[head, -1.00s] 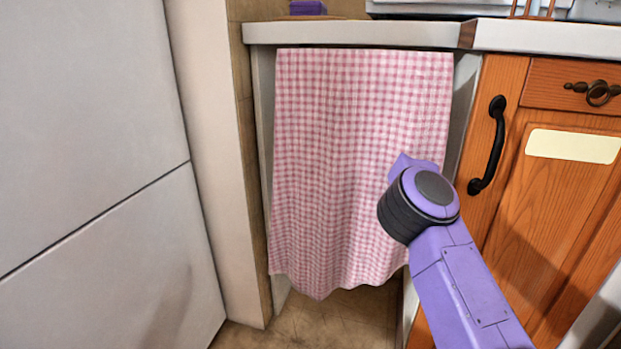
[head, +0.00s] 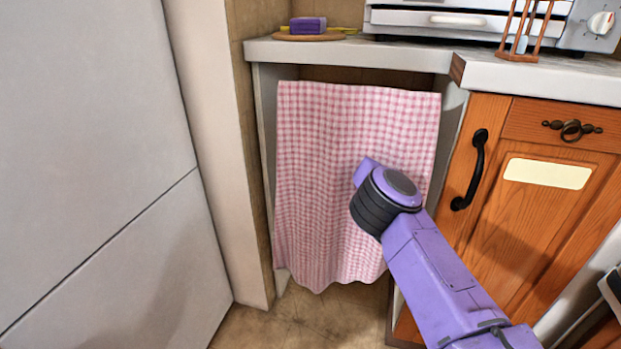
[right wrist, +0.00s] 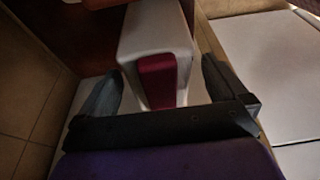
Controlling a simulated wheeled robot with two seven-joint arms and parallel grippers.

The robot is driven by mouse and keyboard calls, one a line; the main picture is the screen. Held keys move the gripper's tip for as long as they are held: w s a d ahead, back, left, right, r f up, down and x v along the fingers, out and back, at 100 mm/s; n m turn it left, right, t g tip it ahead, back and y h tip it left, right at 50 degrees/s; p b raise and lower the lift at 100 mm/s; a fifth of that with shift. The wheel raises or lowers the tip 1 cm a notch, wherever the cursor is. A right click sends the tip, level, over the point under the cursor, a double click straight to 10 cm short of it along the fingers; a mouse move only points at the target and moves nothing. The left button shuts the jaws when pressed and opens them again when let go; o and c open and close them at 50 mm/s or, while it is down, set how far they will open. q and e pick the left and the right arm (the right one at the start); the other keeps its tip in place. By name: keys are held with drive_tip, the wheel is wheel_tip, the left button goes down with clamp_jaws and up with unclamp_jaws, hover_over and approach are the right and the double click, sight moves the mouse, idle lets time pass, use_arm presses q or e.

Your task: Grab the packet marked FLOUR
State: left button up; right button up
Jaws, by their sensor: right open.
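In the right wrist view a pale packet (right wrist: 135,45) with a dark red patch (right wrist: 160,80) lies between the fingers of my right gripper (right wrist: 163,68). The gripper is open, one finger on each side of the packet, with gaps showing. No lettering can be read, so I cannot tell whether it is marked FLOUR. In the head view my right arm reaches to the pink checked curtain (head: 320,180) under the counter. The gripper and the packet are hidden there. My left gripper is in neither view.
The counter (head: 350,53) runs above the curtain, with a purple block (head: 308,25) on a round board. An orange wooden cupboard (head: 520,215) with a black handle stands at right. A large pale panel (head: 80,130) fills the left. Some floor (head: 310,318) shows below the curtain.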

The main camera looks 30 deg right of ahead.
drive_tip(key=shift+w+a+f, duration=0.15)
drive_tip(key=shift+f, duration=0.55)
drive_tip(key=c, duration=1.5)
drive_tip(key=shift+r, duration=0.1)
